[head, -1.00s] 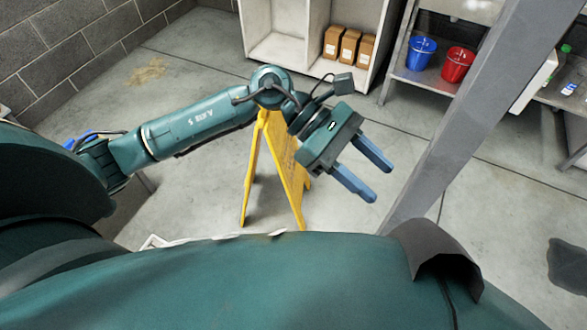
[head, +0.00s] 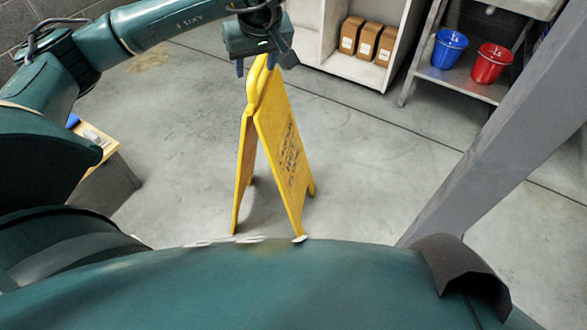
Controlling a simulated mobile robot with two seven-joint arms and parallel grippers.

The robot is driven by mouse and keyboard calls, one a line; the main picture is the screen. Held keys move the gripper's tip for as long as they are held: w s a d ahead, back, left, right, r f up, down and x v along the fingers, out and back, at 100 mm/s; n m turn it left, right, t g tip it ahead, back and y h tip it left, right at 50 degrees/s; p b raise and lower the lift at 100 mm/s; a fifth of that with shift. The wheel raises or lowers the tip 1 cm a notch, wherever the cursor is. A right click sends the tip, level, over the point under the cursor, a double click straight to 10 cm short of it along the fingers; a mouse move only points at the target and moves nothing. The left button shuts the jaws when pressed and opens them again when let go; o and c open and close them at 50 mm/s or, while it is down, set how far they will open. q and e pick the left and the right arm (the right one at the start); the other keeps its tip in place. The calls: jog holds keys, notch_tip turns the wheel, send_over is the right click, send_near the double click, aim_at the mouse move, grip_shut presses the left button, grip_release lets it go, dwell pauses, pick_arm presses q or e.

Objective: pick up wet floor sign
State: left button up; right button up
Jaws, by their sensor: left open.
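The yellow wet floor sign (head: 282,145) stands upright on the concrete floor, its two panels spread like an A, with dark lettering on the right panel. My left gripper (head: 256,67) is above the sign, pointing down. The bottom of the sign's front edge comes close to my own body in the picture. My right gripper is not in view.
A grey post (head: 500,130) rises at the right. A white shelf with brown boxes (head: 367,40) and a metal rack with a blue bucket (head: 449,48) and a red bucket (head: 491,63) stand at the back. The floor around the sign is mostly clear.

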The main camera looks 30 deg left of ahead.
aim_at(253, 84)
pick_arm(q)
jog(key=x, duration=0.3)
jog(key=shift+f+b, duration=0.3)
jog(key=shift+f, duration=0.05)
jog(key=b+x, duration=0.1)
jog(key=x, duration=0.4)
jog(key=shift+s, duration=0.2)
jog(key=shift+a+f, duration=0.15)
jog(key=shift+f, duration=0.05)
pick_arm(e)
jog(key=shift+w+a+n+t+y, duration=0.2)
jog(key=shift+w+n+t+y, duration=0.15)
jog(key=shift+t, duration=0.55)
pick_arm(q)
jog(key=shift+c, duration=0.2)
grip_shut()
jog(key=shift+w+r, duration=0.2)
jog(key=shift+r, duration=0.05)
